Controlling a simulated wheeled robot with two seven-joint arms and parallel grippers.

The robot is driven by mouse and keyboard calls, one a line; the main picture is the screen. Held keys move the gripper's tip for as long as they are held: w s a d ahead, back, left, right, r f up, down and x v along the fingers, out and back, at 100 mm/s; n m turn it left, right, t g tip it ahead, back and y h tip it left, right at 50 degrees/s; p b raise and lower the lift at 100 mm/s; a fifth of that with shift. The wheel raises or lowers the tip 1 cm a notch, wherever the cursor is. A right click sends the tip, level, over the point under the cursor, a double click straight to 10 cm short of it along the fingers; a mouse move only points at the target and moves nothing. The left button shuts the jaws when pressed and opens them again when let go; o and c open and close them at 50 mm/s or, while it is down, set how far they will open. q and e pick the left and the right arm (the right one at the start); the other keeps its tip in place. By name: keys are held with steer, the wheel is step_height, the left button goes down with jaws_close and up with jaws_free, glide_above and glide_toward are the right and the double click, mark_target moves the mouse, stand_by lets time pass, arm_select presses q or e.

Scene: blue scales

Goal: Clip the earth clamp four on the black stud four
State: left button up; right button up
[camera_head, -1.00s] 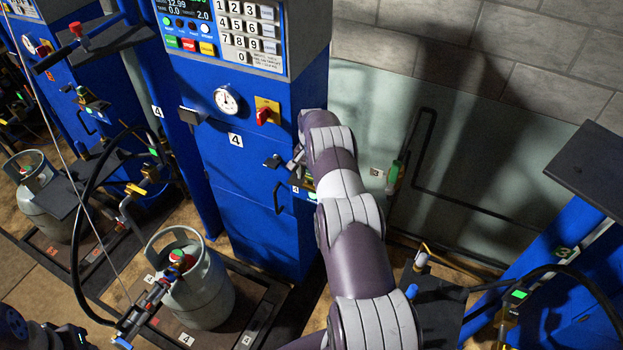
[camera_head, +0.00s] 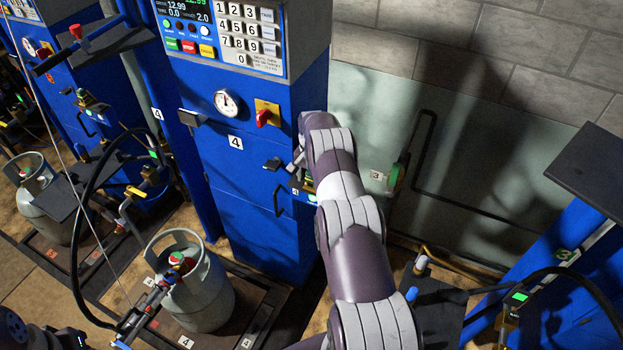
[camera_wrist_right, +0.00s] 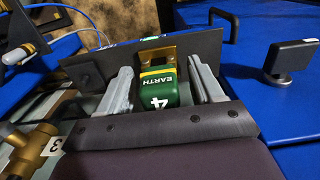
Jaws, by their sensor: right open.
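The earth clamp four (camera_wrist_right: 158,85) is a green block with a yellow band, marked EARTH and 4, in the right wrist view. It is against a brass-coloured plate on a dark bracket. My right gripper (camera_wrist_right: 160,70) is open, with one grey finger on each side of the clamp and a visible gap at each. In the head view my right gripper (camera_head: 300,162) is at the blue cabinet's right edge, mostly hidden by my arm. A black square-headed piece (camera_wrist_right: 292,58) stands on the blue surface at right; I cannot tell if it is black stud four.
The blue cabinet (camera_head: 235,190) marked 4 carries a gauge (camera_head: 227,103), a red knob (camera_head: 266,116) and a black handle (camera_head: 279,200). A grey gas cylinder (camera_head: 200,290) stands on a platform at lower left. A brass fitting (camera_wrist_right: 28,150) is left of my gripper.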

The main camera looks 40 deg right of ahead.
jaws_close()
steer(key=shift+r+p, duration=0.95)
steer(key=shift+r, duration=0.1)
steer(key=shift+r+p, duration=2)
